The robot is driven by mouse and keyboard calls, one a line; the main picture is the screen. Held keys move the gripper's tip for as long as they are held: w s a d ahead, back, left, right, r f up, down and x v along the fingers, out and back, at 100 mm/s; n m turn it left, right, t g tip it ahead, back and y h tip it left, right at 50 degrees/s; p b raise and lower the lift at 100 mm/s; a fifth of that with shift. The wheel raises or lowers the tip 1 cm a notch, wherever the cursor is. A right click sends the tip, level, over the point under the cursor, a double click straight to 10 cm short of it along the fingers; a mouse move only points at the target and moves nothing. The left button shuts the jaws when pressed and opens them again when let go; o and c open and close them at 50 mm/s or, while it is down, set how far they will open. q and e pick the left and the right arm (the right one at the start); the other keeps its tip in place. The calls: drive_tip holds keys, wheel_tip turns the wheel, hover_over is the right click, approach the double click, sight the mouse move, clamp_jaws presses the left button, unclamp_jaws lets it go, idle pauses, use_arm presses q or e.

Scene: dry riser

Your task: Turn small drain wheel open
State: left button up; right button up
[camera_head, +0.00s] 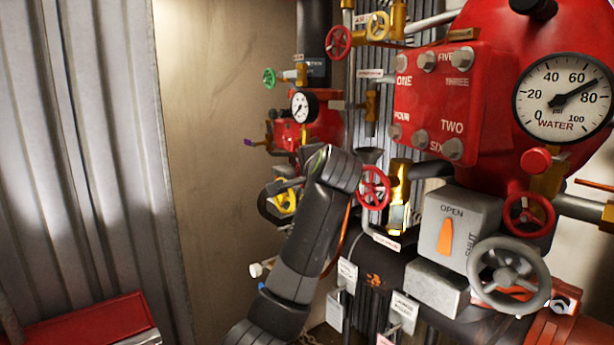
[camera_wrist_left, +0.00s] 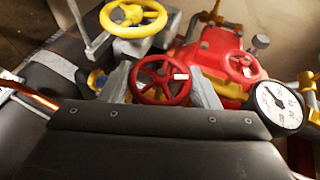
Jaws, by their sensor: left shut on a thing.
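In the left wrist view a small red wheel (camera_wrist_left: 150,88) with several spokes sits between the two grey fingers of my left gripper (camera_wrist_left: 163,84), one on each side. The gripper is shut on this wheel. The dark gripper body hides the lower part of that view. In the head view my dark left arm rises from the bottom, and its wrist hides the gripped part. A red wheel (camera_head: 373,187) shows just right of the wrist; I cannot tell whether it is the same one. My right gripper is not in view.
A yellow wheel (camera_wrist_left: 133,17) is close by at the upper left of the wrist view. A gauge (camera_wrist_left: 278,105) stands at its right. In the head view a grey box marked OPEN and SHUT (camera_head: 455,230) and a grey wheel (camera_head: 508,276) are at right.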

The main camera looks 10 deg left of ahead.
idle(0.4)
use_arm(q)
drive_tip(key=o, duration=1)
drive_tip(key=shift+a, duration=0.1)
drive_tip(key=shift+f, duration=0.1)
